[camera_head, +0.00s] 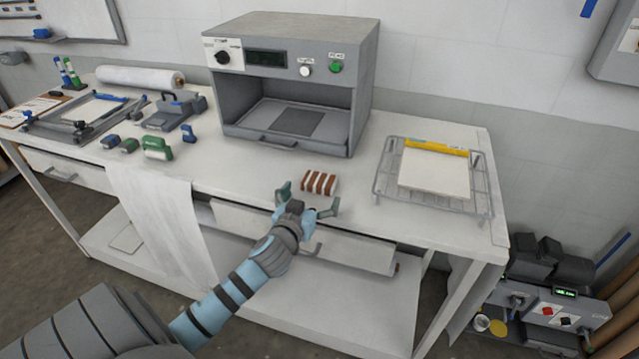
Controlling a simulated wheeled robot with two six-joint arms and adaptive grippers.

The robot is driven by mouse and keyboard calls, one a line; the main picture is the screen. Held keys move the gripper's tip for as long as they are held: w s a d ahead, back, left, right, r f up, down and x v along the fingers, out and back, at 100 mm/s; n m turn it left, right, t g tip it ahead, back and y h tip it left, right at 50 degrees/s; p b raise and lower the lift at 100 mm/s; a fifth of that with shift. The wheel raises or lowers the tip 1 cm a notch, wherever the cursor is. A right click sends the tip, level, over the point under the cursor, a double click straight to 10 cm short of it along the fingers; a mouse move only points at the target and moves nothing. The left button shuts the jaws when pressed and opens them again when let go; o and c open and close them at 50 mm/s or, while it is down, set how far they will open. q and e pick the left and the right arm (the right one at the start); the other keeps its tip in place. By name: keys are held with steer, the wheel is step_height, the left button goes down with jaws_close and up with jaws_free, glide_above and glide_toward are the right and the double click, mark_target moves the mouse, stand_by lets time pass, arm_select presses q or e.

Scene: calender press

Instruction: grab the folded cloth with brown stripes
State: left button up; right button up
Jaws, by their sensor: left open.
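The folded cloth with brown stripes (319,183) lies on the white table (420,222), near the front edge and in front of the grey press. My left gripper (308,196) is at the table's front edge, just on the near side of the cloth. Its two fingers are spread apart, one to the left and one to the right of the cloth's near end. It looks empty, and I cannot tell whether it touches the cloth. My right gripper does not show.
The grey press (290,80) stands open-fronted behind the cloth. A wire rack (483,190) with a white pad (434,174) is at the right. Green and blue clamps (157,148) and a roll (138,77) are at the left. The table around the cloth is clear.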

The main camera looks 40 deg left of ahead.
mark_target(318, 182)
arm_select(q)
steer(key=w, duration=0.1)
steer(key=w+a, duration=0.1)
steer(key=w, duration=0.1)
steer(key=shift+w+a+r, duration=0.1)
steer(key=shift+w+a, duration=0.3)
steer(key=shift+w+a+f, duration=0.15)
steer(key=shift+w+f, duration=0.05)
steer(key=shift+w, duration=0.3)
steer(key=shift+s, duration=0.1)
steer(key=c, duration=1.2)
steer(key=shift+r, duration=0.1)
